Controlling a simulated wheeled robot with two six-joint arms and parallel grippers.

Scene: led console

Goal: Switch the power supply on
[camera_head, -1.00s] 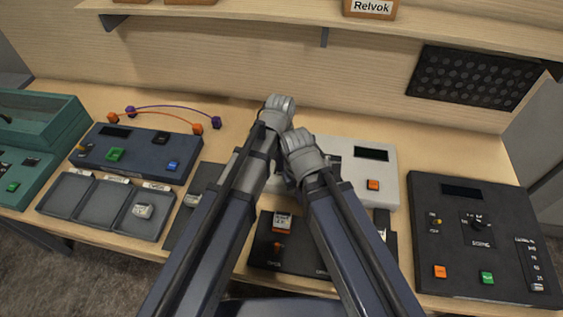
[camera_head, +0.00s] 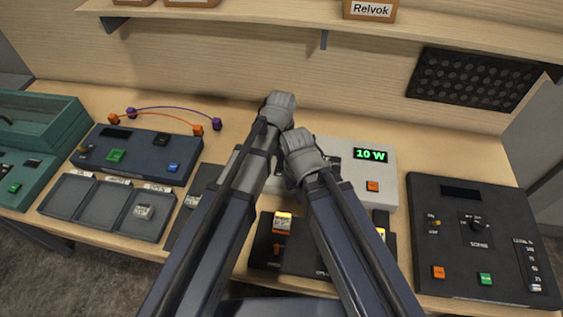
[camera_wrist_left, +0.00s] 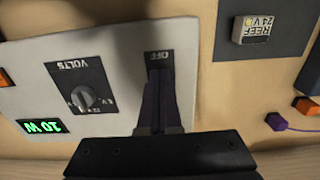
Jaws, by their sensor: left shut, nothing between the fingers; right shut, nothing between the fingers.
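The power supply (camera_head: 380,190) is a light grey box at the middle of the bench, partly hidden by my arms.
A voltage knob (camera_wrist_left: 84,97) sits beside the switch plate. A dark console (camera_head: 490,265) is at the right, a blue one (camera_head: 140,155) at the left. Grey trays (camera_head: 105,225) and a module with a lit lamp (camera_head: 283,222) lie in front. A shelf (camera_head: 250,12) hangs above.

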